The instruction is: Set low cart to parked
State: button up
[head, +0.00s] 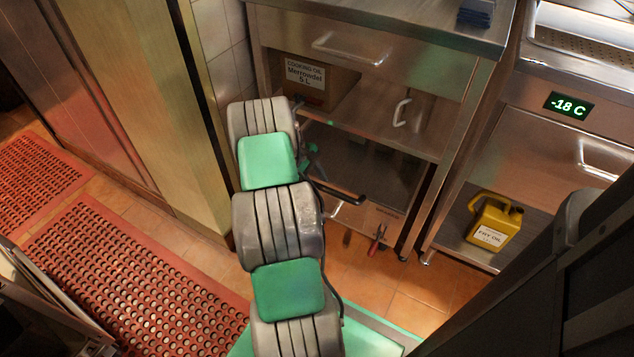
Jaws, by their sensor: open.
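A low steel unit (362,222) sits on the floor under the steel worktable, and I take it to be the low cart. Its front carries small lettering and a red lever (378,240) hanging at its lower right. My arm reaches down from the bottom middle to the table's left part. My gripper (328,186) is at the far end, mostly hidden behind the arm; a dark finger-like bar points right, just above the low unit. The gripper is open with nothing seen in it. Whether it touches the unit cannot be told.
The worktable (420,35) has a drawer and a shelf holding a cooking oil carton (310,80) and a steel pot (415,108). A yellow fry oil jug (492,220) stands in the right cabinet. Red perforated mats (130,270) cover the left floor. Bare tiles lie before the table.

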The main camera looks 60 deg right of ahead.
jog(key=p+v, duration=0.3)
jog(key=v, duration=0.4)
jog(key=shift+r, duration=0.4)
jog(key=shift+w, duration=0.15)
